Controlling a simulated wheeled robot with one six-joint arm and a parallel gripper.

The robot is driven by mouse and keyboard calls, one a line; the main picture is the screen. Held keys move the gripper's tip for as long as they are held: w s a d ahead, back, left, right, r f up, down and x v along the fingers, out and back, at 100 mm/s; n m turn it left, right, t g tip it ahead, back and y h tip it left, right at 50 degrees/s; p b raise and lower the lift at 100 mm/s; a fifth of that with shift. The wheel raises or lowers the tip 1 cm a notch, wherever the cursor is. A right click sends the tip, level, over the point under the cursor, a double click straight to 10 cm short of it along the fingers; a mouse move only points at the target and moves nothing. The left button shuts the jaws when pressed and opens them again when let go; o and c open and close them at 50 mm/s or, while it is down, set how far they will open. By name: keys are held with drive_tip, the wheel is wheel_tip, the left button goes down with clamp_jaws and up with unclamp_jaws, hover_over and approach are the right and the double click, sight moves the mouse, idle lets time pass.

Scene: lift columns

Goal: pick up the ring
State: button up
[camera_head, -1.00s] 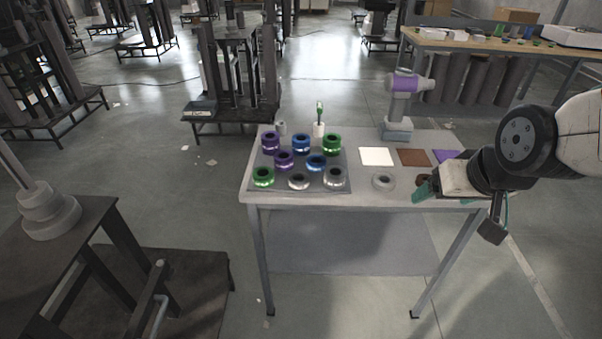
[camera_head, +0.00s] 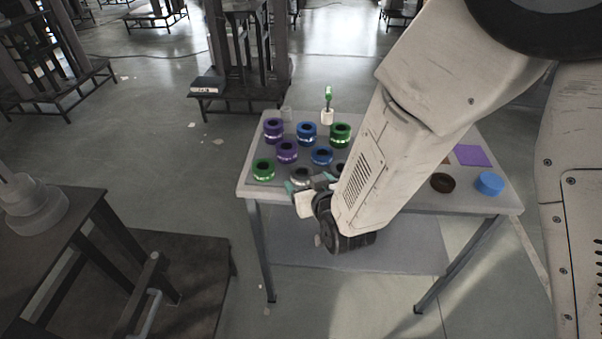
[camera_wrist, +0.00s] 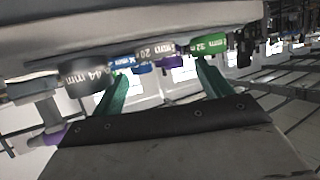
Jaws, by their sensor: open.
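Several rings stand on a dark mat (camera_head: 245,190) at the table's left: purple rings (camera_head: 273,128) (camera_head: 287,151), blue rings (camera_head: 307,132) (camera_head: 321,155), green rings (camera_head: 340,133) (camera_head: 263,169) and a grey ring (camera_head: 300,174) in the front row. Another ring beside it is mostly hidden by my arm. My gripper (camera_head: 308,184) is open at the mat's front edge, close to the grey ring. In the wrist view, the picture appears upside down; a grey ring (camera_wrist: 82,77) lies near the left fingertip and a green ring (camera_wrist: 208,46) beyond the right one.
A white holder (camera_head: 327,116) with a green-topped tool stands behind the mat. A purple square (camera_head: 473,156), a brown round piece (camera_head: 442,183) and a blue round piece (camera_head: 490,183) lie at the table's right. My arm hides the table's middle.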

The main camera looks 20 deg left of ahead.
sight(300, 170)
drive_tip(key=x, duration=0.5)
drive_tip(key=shift+w+f, duration=0.15)
drive_tip(key=shift+w, duration=0.3)
drive_tip(key=c, duration=1.1)
